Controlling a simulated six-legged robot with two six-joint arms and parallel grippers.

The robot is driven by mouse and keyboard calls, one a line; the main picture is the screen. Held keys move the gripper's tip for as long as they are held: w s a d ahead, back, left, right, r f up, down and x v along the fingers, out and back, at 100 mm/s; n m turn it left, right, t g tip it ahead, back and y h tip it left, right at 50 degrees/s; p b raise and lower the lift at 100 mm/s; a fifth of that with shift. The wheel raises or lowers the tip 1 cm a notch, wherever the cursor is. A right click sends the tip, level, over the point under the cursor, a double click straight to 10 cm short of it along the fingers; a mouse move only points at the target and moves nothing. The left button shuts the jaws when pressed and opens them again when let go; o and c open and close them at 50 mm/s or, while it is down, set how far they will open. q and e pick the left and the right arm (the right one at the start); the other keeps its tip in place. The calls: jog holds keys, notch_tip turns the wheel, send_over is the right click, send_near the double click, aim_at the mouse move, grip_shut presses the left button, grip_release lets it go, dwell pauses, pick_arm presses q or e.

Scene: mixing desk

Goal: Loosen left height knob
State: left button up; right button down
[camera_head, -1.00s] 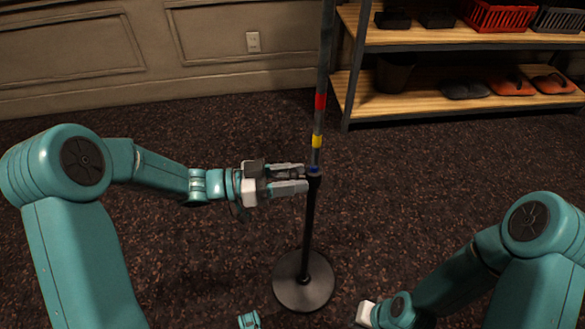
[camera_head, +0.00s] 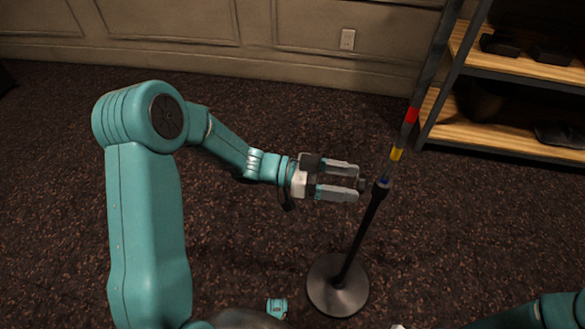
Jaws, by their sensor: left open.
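A stand with a round dark base (camera_head: 338,286) and a black lower tube (camera_head: 362,235) stands on the carpet. Its thinner upper pole carries a red band (camera_head: 411,115), a yellow band (camera_head: 396,154) and a blue band near the joint. The small dark height knob (camera_head: 362,184) sticks out to the left at the top of the lower tube. My left gripper (camera_head: 358,183) is open, its two fingers pointing right at the knob, with the fingertips close to it. Whether they touch it I cannot tell.
A shelf unit with wooden boards (camera_head: 500,130) stands at the back right, holding dark items. A panelled wall (camera_head: 260,35) with an outlet (camera_head: 347,39) runs along the back. The carpet around the stand is mostly clear.

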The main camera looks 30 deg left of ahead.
pick_arm(q)
jog(key=p+v, duration=0.1)
jog(key=v, duration=1.2)
jog(key=shift+p, duration=0.35)
jog(key=shift+r, duration=0.1)
